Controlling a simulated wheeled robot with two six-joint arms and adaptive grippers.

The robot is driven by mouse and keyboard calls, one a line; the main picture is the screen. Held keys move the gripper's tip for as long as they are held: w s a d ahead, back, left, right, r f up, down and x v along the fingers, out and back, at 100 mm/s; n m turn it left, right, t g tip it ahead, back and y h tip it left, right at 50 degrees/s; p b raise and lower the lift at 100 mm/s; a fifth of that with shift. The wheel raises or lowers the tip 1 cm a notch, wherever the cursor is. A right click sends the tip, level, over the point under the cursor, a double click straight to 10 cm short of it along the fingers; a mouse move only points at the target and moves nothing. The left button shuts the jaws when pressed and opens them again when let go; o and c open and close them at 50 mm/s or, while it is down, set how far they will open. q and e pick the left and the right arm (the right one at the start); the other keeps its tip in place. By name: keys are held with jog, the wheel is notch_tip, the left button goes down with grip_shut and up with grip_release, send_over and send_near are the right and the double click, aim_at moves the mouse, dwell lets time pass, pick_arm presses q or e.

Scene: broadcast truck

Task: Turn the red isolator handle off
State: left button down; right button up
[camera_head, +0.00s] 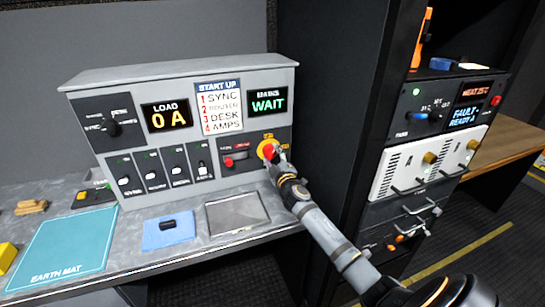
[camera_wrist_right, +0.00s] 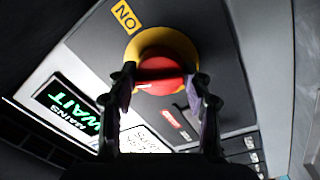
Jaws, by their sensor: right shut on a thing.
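The red isolator handle (camera_head: 267,151) sits on a round yellow plate at the right end of the grey control panel (camera_head: 180,75). In the right wrist view the red handle (camera_wrist_right: 164,68) shows large on its yellow ring (camera_wrist_right: 137,47), with an "ON" label (camera_wrist_right: 125,15) beside the ring, upside down in that view. My right gripper (camera_head: 276,155) is at the handle, and its two fingers stand on either side of it in the wrist view (camera_wrist_right: 162,90), shut on it. The fingers hide part of the handle in the head view. My left gripper is not in view.
The panel shows "LOAD 0 A" (camera_head: 167,115) and "MAINS WAIT" (camera_head: 267,103). A smaller red lever (camera_head: 232,161) sits just left of the handle. A dark equipment rack (camera_head: 425,165) stands at the right.

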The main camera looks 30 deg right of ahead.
jog(key=shift+f+n+p, duration=0.1)
jog(key=shift+n+p, duration=0.2)
jog(key=shift+n, duration=2.1)
jog(key=shift+y, duration=0.3)
jog(key=o, duration=1.1)
jog(key=shift+o, duration=0.2)
jog(key=shift+s, duration=0.15)
jog(key=v, duration=1.1)
jog(key=shift+s, duration=0.3)
jog(key=shift+a, duration=0.1)
